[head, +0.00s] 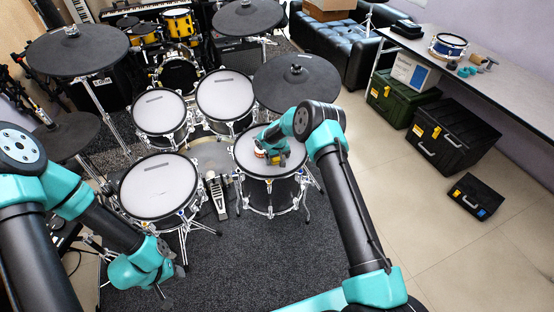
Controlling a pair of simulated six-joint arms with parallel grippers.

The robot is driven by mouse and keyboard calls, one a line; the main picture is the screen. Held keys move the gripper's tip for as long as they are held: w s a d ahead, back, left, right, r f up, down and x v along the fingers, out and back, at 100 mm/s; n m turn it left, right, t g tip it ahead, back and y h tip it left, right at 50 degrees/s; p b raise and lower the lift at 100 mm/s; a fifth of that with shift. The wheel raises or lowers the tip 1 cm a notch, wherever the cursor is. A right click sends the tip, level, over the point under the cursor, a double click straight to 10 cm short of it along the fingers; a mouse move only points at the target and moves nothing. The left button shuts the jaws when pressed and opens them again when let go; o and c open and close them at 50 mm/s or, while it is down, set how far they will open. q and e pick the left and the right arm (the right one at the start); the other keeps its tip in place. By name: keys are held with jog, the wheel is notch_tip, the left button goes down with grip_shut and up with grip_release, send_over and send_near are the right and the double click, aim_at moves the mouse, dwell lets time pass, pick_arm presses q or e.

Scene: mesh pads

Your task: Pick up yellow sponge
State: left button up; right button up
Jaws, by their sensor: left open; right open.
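My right gripper (270,158) is over the grey head of the front-right drum (248,140), with its arm reaching in from the lower right. A small yellow patch (282,160) shows right at this gripper, low against the drum head. It may be the yellow sponge, but it is too small and covered to be sure. A small red and white thing (259,151) lies on the drum head beside the gripper's left side. The jaws are open, and their fingertips are mostly hidden. My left gripper (178,271) is open and empty above the dark carpet at the lower left.
Other drums (157,186) stand close around, with cymbals (297,80) raised on stands. A drum pedal (216,195) stands left of the front-right drum. The carpet in front is clear.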

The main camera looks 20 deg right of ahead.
jog(key=shift+c, duration=0.3)
jog(key=c, duration=0.9)
jog(key=shift+r, duration=0.1)
jog(key=shift+c, duration=0.2)
jog(key=shift+r, duration=0.2)
notch_tip(320, 180, up, 3)
jog(key=shift+r, duration=0.2)
jog(key=s+a, duration=0.2)
jog(key=s, duration=0.5)
jog(key=s+a+r, duration=0.1)
jog(key=s+a, duration=0.2)
jog(key=s, duration=0.5)
jog(key=shift+s, duration=0.1)
